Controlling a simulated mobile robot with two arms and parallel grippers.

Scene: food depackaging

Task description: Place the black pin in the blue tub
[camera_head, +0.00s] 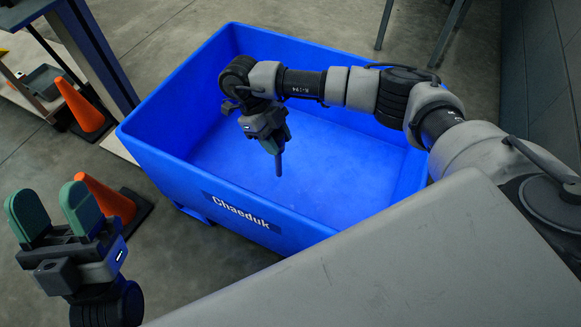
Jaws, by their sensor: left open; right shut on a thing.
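The blue tub (235,216) is large and open at the top, with the word "Chaeduk" on its near wall. My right arm reaches over its right side, and my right gripper (272,146) is above the tub's inside, pointing down. It is shut on the black pin (279,165), a thin dark rod that hangs below the fingers over the tub floor. Its upper part is hidden by the fingers. My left gripper (50,200) is open and empty at the lower left, outside the tub, with its green-padded fingers pointing up.
Two orange cones stand left of the tub, one farther back (80,105) and one nearer (106,198), close to my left gripper. A dark blue post (92,50) stands at the tub's left. The visible tub floor (330,170) is bare.

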